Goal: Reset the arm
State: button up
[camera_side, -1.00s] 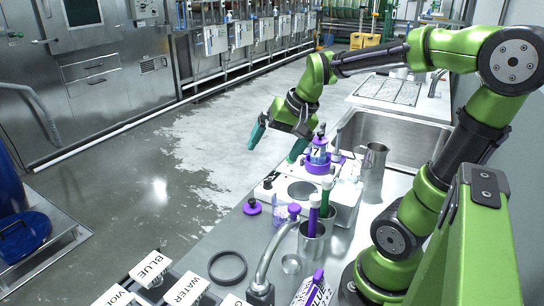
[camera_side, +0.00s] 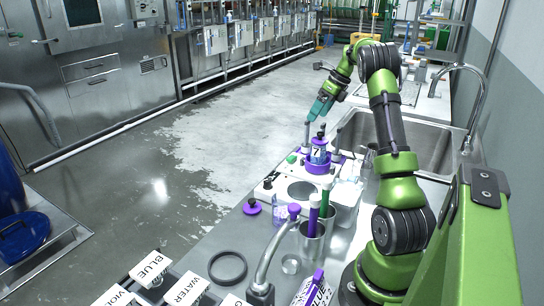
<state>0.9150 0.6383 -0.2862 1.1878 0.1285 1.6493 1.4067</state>
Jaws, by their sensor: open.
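My gripper (camera_side: 321,107) is at the end of my green arm, over the far end of the steel counter (camera_side: 225,235), pointing down and to the left. Its teal fingers are small in the view, and nothing shows between them. Below it a clear bottle with a purple cap and the mark 7 (camera_side: 319,152) stands upright in a purple holder (camera_side: 317,167). The gripper is above the bottle and apart from it.
A sink (camera_side: 432,150) with a tall faucet (camera_side: 484,85) lies behind my arm. A loose purple cap (camera_side: 252,206), a black ring (camera_side: 228,267) and labelled plates (camera_side: 187,288) are nearer.

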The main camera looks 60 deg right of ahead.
jog(key=x, duration=0.9)
jog(key=shift+f, duration=0.15)
jog(key=shift+w+a, duration=0.1)
